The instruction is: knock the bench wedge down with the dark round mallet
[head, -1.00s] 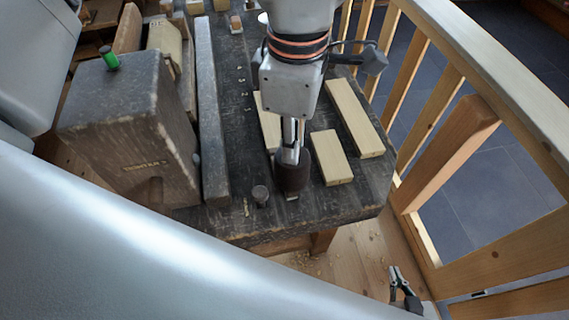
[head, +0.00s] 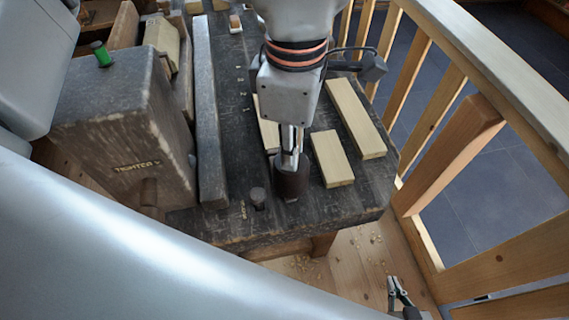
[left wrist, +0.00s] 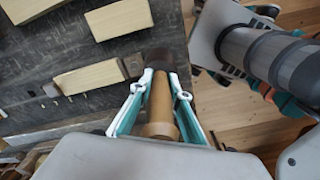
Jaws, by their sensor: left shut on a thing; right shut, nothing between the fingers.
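The dark round mallet (head: 291,181) is upright, head down, low over the front of the dark bench (head: 330,207). My left gripper (head: 291,150) is shut on its pale handle, which shows in the left wrist view (left wrist: 160,100) with the dark head (left wrist: 165,55) beyond the fingers. In the head view the mallet hides that spot. I cannot tell whether the two touch. My right gripper (head: 398,290) is shut and empty, beyond the bench's front right corner.
A dark peg (head: 258,198) stands left of the mallet. Pale wood blocks (head: 331,158) and (head: 356,118) lie to the right, with another (head: 267,125) behind. A long grey beam (head: 209,120) and a big vise block (head: 125,130) fill the left. A wooden railing (head: 440,180) borders the right.

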